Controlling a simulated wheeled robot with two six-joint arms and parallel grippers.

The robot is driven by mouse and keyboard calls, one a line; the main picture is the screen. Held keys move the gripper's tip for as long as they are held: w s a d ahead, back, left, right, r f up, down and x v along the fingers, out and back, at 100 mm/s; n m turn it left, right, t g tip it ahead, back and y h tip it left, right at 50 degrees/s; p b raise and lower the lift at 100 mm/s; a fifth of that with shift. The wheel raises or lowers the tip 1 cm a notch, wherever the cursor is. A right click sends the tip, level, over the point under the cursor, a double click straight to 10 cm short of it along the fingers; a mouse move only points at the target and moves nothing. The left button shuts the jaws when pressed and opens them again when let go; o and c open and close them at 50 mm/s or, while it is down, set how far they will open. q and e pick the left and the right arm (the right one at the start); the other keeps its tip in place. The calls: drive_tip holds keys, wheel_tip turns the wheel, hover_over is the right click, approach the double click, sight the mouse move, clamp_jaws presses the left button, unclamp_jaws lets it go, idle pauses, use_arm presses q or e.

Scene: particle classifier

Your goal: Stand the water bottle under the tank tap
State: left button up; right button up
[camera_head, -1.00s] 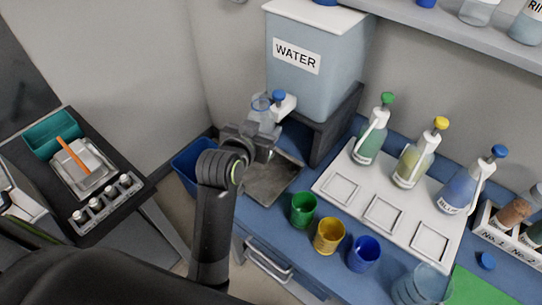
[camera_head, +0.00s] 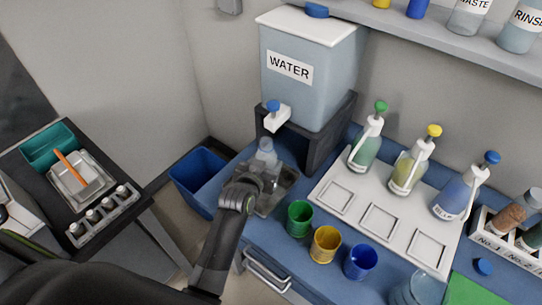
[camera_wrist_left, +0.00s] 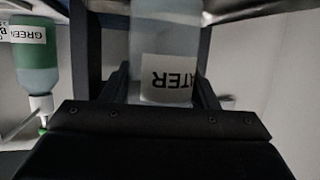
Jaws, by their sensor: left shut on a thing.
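The clear water bottle (camera_head: 265,152) is upright below and slightly left of the tank tap (camera_head: 276,116) in the head view. My left gripper (camera_head: 262,167) is shut on the bottle, covering its lower part. The metal tray (camera_head: 289,178) is at and beside the gripper; I cannot tell whether the bottle's base touches it. The water tank (camera_head: 308,85) with its WATER label stands on a dark stand. In the left wrist view, a pale, see-through shape and an upside-down label (camera_wrist_left: 167,80) show between the fingers. My right gripper is not in view.
A blue bin (camera_head: 195,170) is left of the tray. Green (camera_head: 299,220), yellow (camera_head: 325,245) and blue (camera_head: 360,263) cups stand on the bench in front. A white board (camera_head: 335,196) with pump bottles is at the right. The tank's dark stand (camera_head: 325,145) is close behind the gripper.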

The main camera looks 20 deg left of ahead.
use_arm(q)
drive_tip(key=shift+w+r, duration=0.1)
drive_tip(key=shift+w, duration=0.35)
drive_tip(key=p+x, duration=0.1)
drive_tip(key=x, duration=0.1)
drive_tip(key=shift+w, duration=0.35)
drive_tip(key=shift+f, duration=0.3)
drive_tip(key=shift+f, duration=0.25)
drive_tip(key=o, duration=1.1)
drive_tip(key=shift+c, duration=0.2)
drive_tip(key=shift+r, duration=0.1)
